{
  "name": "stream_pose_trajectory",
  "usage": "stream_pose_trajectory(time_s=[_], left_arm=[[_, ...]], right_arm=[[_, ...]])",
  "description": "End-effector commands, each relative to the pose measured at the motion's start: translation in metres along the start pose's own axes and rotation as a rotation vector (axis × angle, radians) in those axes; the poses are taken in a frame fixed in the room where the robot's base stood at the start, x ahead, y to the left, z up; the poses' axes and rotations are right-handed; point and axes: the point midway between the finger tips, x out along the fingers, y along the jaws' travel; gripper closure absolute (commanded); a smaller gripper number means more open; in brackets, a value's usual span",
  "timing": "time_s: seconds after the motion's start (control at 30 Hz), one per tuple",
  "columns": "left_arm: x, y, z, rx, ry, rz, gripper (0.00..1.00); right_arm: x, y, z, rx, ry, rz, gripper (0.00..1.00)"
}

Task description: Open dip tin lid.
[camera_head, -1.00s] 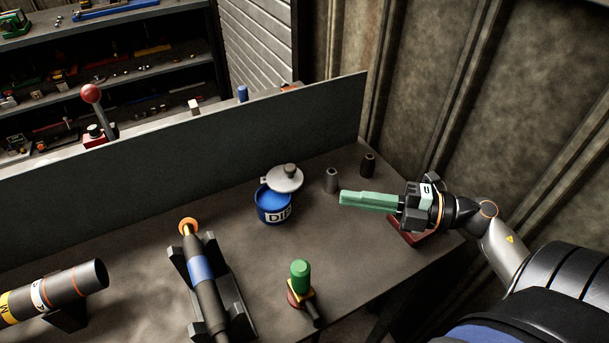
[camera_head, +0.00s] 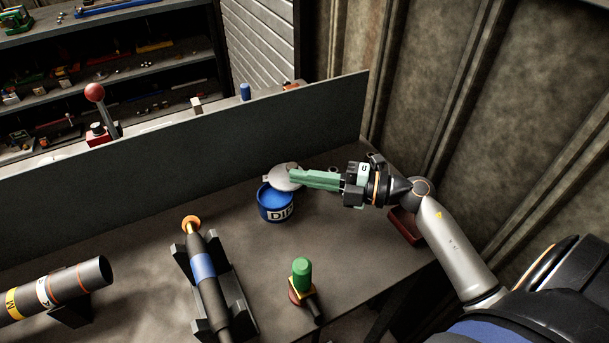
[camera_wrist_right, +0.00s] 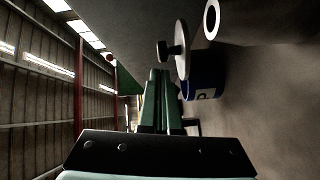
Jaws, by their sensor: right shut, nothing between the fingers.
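The blue dip tin (camera_head: 276,207) stands on the bench with its label facing forward; it also shows in the right wrist view (camera_wrist_right: 206,84). Its grey lid (camera_head: 276,180) sits off to the back right of the mouth, leaving part of the blue inside showing. In the right wrist view the lid (camera_wrist_right: 181,48) and its knob (camera_wrist_right: 163,51) are beside the closed fingers. My right gripper (camera_head: 293,177) is shut and empty, its long green fingers pointing left across the lid and hiding the knob in the head view. I cannot tell if they touch. My left gripper is not in view.
A dark shaft with a blue band (camera_head: 203,266) lies in a cradle in front. A green-topped device (camera_head: 302,274) stands front right. Small grey cylinders are mostly hidden behind my right gripper. A dark panel (camera_head: 190,155) runs along the back. A red block (camera_head: 404,228) lies at right.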

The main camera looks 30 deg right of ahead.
Motion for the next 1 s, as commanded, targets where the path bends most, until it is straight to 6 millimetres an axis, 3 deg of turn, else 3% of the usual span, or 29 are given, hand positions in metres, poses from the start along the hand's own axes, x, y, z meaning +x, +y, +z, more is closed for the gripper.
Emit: stream_pose_trajectory(time_s=[1.0], left_arm=[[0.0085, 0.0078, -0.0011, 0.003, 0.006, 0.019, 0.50]], right_arm=[[0.0002, 0.0007, 0.0111, -0.006, 0.096, -0.019, 1.00]])
